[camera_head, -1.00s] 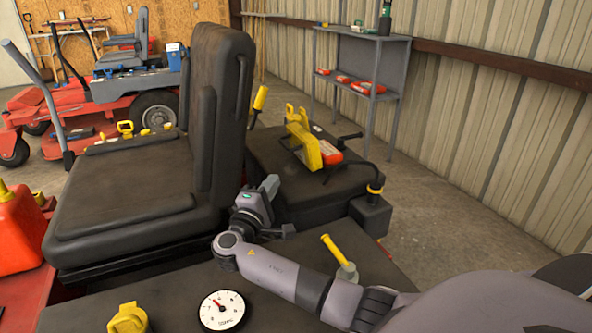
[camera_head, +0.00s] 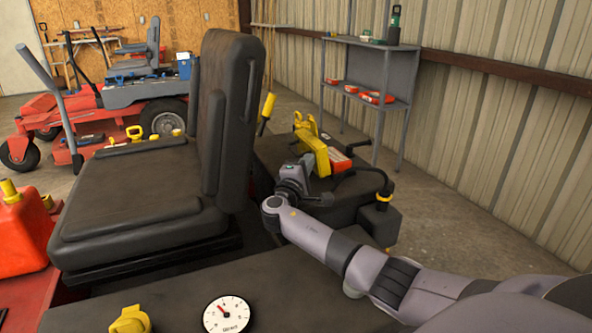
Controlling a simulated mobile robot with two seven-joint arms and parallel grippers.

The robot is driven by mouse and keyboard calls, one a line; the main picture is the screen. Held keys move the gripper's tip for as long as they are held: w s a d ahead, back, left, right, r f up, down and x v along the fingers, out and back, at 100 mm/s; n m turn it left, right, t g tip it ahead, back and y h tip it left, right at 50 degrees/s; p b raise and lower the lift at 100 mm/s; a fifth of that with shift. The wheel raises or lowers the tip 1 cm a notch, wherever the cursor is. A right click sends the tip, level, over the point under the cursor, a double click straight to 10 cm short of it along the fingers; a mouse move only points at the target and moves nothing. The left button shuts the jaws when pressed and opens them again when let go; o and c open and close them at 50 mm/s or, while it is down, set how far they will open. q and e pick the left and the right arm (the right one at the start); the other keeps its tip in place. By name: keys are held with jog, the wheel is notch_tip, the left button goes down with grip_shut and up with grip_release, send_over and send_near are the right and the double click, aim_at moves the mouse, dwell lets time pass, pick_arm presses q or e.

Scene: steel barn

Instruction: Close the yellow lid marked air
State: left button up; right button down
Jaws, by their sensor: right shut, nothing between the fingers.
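The yellow lid (camera_head: 314,152) stands raised and tilted on the black engine block (camera_head: 270,152) behind the seat. Its marking is too small to read. A red part with a white label (camera_head: 340,160) sits against its right side. My right gripper (camera_head: 314,169) is shut and empty, just in front of the lid's lower part. I cannot tell whether it touches the lid. My arm comes in from the lower right and hides part of the engine. My left gripper is not in view.
The black seat (camera_head: 150,190) stands left of my gripper, its tall backrest close by. A black pipe with a yellow ring (camera_head: 383,197) rises right of the lid. A yellow cap (camera_head: 130,320) and round gauge (camera_head: 226,314) are in front. A grey shelf (camera_head: 370,45) stands behind.

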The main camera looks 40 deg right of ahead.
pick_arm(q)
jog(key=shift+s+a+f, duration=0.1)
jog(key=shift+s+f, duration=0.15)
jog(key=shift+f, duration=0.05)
pick_arm(e)
jog(key=shift+d, duration=0.15)
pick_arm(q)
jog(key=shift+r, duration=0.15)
pick_arm(e)
jog(key=shift+s+r, duration=0.1)
jog(key=shift+r, duration=0.05)
